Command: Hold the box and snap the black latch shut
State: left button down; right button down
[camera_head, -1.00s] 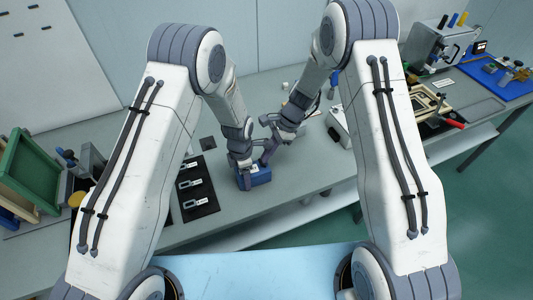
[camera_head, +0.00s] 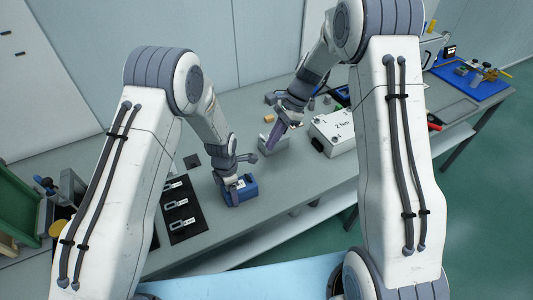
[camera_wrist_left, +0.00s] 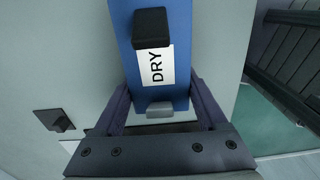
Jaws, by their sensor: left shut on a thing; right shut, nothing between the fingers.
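The blue box (camera_head: 246,194) sits on the grey bench in the head view. My left gripper (camera_head: 232,183) is shut on it from above. In the left wrist view, the box (camera_wrist_left: 180,45) lies between my left gripper's fingers (camera_wrist_left: 160,112). Its face has a white label reading "DRY", the black latch (camera_wrist_left: 152,28) towards the top and a grey tab near the gripper. I cannot tell whether the latch is fully closed. My right gripper (camera_head: 270,146) is shut and empty, to the right of the box and apart from it, near a light grey block.
A black panel with white tags (camera_head: 182,210) lies left of the box. A white box marked "2 Nm" (camera_head: 340,132) stands right of my right gripper. A green frame (camera_head: 18,200) is at the far left. Bench space right of the blue box is clear.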

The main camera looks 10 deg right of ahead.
jog(key=shift+d+r, duration=0.2)
jog(key=shift+r, duration=0.45)
pick_arm(q)
grip_release()
notch_tip(320, 180, up, 12)
jog(key=shift+f, duration=0.2)
jog(key=shift+a+r, duration=0.35)
jog(key=shift+r, duration=0.15)
jog(key=a+r+p, duration=0.1)
jog(key=a, duration=0.1)
jog(key=s+a+r+p, duration=0.1)
jog(key=a, duration=0.1)
jog(key=shift+s+a+r, duration=0.1)
jog(key=shift+s+r, duration=0.1)
pick_arm(e)
notch_tip(320, 180, up, 2)
jog(key=shift+r, duration=0.15)
